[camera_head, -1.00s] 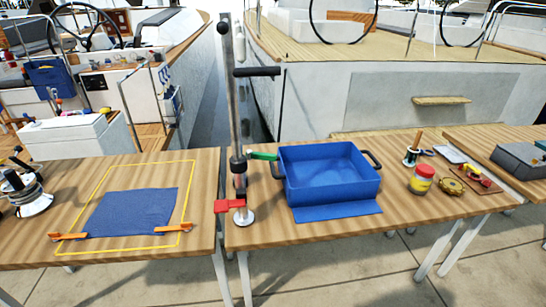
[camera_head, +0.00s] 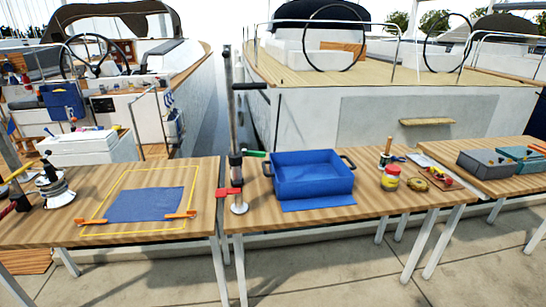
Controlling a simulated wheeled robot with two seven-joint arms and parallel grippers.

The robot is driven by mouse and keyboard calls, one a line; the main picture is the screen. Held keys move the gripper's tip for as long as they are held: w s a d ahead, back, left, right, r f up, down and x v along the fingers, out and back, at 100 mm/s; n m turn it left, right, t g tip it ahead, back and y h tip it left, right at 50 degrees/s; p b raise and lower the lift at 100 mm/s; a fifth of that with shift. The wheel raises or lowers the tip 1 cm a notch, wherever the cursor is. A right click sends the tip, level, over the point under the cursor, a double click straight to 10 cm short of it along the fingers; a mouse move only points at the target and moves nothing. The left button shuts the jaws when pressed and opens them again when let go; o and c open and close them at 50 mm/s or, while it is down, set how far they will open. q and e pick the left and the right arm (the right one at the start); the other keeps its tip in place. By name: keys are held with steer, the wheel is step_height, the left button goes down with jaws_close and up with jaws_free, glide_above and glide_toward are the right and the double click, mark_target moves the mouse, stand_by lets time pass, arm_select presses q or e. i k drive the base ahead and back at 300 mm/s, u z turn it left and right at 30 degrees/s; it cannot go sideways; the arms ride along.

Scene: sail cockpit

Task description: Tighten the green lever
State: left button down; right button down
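The green lever (camera_head: 254,154) sticks out to the right from the upright metal post (camera_head: 235,130), just above the table top and close to the left handle of the blue bin. A red lever (camera_head: 229,193) sits lower on the same post and points left. The post stands on a round foot (camera_head: 239,207) near the left edge of the middle table. A black handle (camera_head: 249,86) juts right near the top of the post. Neither of my grippers shows in the view.
A blue bin (camera_head: 312,179) stands right of the post. A jar (camera_head: 390,178) and small parts lie farther right. The left table (camera_head: 60,222) holds a blue cloth (camera_head: 146,205) and a winch (camera_head: 55,187). A narrow gap separates the tables. Paved floor (camera_head: 330,275) in front is clear.

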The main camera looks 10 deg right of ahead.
mark_target(246, 152)
steer(key=u, duration=0.2)
steer(key=i, duration=1.2)
steer(key=z, duration=0.3)
